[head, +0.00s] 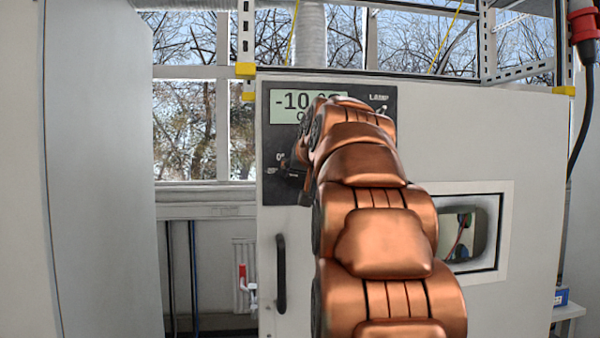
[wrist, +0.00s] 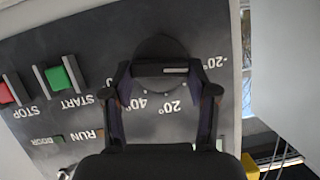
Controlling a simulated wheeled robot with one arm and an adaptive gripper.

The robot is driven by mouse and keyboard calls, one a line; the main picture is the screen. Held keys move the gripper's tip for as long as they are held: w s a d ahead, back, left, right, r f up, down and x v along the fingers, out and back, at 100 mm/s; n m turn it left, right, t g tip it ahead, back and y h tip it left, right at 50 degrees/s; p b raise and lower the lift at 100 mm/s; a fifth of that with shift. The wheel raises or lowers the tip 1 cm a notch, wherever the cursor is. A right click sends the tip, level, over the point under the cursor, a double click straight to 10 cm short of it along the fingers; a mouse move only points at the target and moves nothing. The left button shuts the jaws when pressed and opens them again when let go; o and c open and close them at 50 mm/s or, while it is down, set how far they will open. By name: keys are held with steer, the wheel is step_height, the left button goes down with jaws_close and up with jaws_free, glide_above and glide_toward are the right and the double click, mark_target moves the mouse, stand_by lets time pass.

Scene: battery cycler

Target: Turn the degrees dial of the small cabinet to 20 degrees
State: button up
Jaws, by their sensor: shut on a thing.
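The small cabinet (head: 520,130) is grey, with a dark control panel (wrist: 75,75) on its front. Its display (head: 296,106) reads about -10.0, partly covered by my arm. The degrees dial (wrist: 160,47) is a dark round knob with a raised bar. A white mark on the bar lies on the side toward the -20° label. Labels -20°, 20° and 40° show around it; others are partly hidden by a finger. My gripper (wrist: 162,71) is shut on the dial's bar, one finger at each end. In the head view my arm hides most of the dial.
A green START button (wrist: 68,76) and a red STOP button (wrist: 12,90) stick out beside the dial. The cabinet has a black door handle (head: 281,275) and a small window (head: 470,235). A tall grey panel (head: 100,170) stands at the left.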

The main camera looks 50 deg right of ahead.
steer(key=c, duration=0.5)
steer(key=m+t, duration=0.1)
steer(key=m, duration=0.1)
steer(key=m+t+y+b, duration=0.1)
steer(key=m, duration=0.1)
steer(key=m+t+y+b, duration=0.1)
steer(key=m, duration=0.1)
steer(key=shift+s+d+f, duration=0.15)
steer(key=shift+d+f, duration=0.1)
steer(key=shift+f, duration=0.15)
steer(key=m+t, duration=0.1)
steer(key=m, duration=0.1)
steer(key=shift+s+m+t+y+b, duration=0.1)
steer(key=shift+m+t+y+b, duration=0.2)
steer(key=shift+m+y+b, duration=0.1)
steer(key=shift+d+f+m+t, duration=0.15)
steer(key=shift+m+t, duration=0.45)
steer(key=shift+m, duration=0.9)
